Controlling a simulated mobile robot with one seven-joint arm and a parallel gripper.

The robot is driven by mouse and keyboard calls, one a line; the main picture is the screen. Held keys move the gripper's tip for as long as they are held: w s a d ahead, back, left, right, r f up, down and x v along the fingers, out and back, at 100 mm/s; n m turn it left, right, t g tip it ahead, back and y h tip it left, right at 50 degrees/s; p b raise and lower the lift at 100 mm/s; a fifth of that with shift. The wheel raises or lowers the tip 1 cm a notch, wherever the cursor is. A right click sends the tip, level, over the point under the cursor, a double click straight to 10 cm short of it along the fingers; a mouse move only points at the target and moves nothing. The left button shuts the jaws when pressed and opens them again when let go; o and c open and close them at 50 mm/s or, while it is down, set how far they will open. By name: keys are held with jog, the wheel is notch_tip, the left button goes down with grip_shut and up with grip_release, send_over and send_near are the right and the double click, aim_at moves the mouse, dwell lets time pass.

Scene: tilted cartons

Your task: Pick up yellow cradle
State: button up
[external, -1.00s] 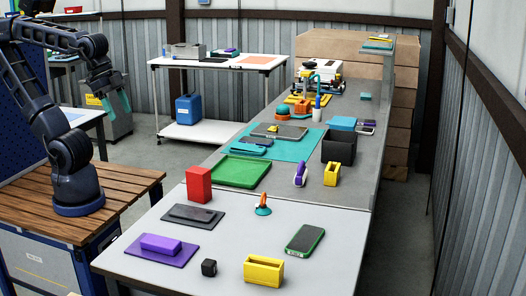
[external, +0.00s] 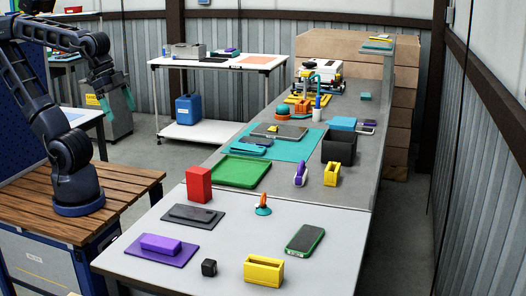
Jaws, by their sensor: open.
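A yellow cradle (external: 263,271), an open-topped box-like holder, stands on the white table near its front edge. A smaller yellow holder (external: 332,174) stands farther back on the grey bench, beside a black box. My gripper (external: 117,106) has teal fingers and hangs at the upper left, pointing down. It is open and empty, well above and far to the left of both yellow holders.
A black cube (external: 209,267) sits left of the front cradle, and a green-rimmed phone (external: 305,239) lies to its right. A purple block (external: 160,244), a red box (external: 199,185) and an orange-teal piece (external: 263,205) are also on the table. Bare surface surrounds the cradle.

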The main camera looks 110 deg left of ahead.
jog(key=w+a+r+n, duration=0.2)
jog(key=w+n, duration=0.2)
jog(key=w, duration=0.4)
jog(key=w+a+r+n, duration=0.25)
jog(key=w+n, duration=0.25)
jog(key=w, duration=0.3)
jog(key=n, duration=2.7)
send_over(334, 173)
jog(key=s+a, duration=0.4)
jog(key=a, duration=0.1)
notch_tip(334, 173, down, 26)
jog(key=x, duration=0.5)
jog(key=shift+d+f, duration=0.15)
jog(key=shift+d, duration=0.1)
jog(key=shift+s+x, duration=0.15)
jog(key=shift+x, duration=1.15)
jog(key=shift+s+x, duration=0.1)
jog(key=shift+x, duration=1.25)
jog(key=c, duration=0.9)
jog(key=shift+a, duration=0.1)
